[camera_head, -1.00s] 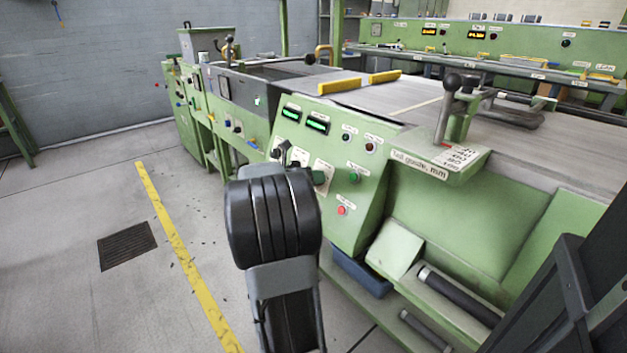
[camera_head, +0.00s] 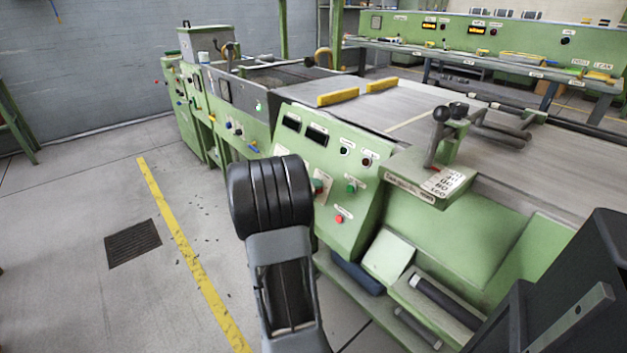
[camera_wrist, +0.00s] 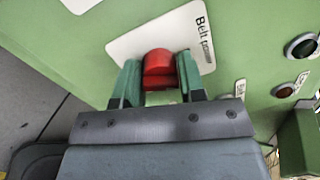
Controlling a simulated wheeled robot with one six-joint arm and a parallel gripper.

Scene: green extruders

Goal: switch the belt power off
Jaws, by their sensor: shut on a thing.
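The belt power switch is a red knob (camera_wrist: 158,62) on a white plate (camera_wrist: 140,42) marked "Belt power", on the green sloped panel (camera_head: 362,205). In the wrist view my gripper (camera_wrist: 159,82) has its two green fingers on either side of the knob, shut on it. In the head view my black wrist hides most of the switch area. Two displays (camera_head: 291,122) (camera_head: 317,135) above it are dark.
A green button (camera_head: 351,186) and a red button (camera_head: 339,219) sit right of my wrist. A lever guide (camera_head: 437,140) stands on the panel's right. The belt (camera_head: 400,105) lies behind, with yellow blocks (camera_head: 338,98). Floor at left is clear.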

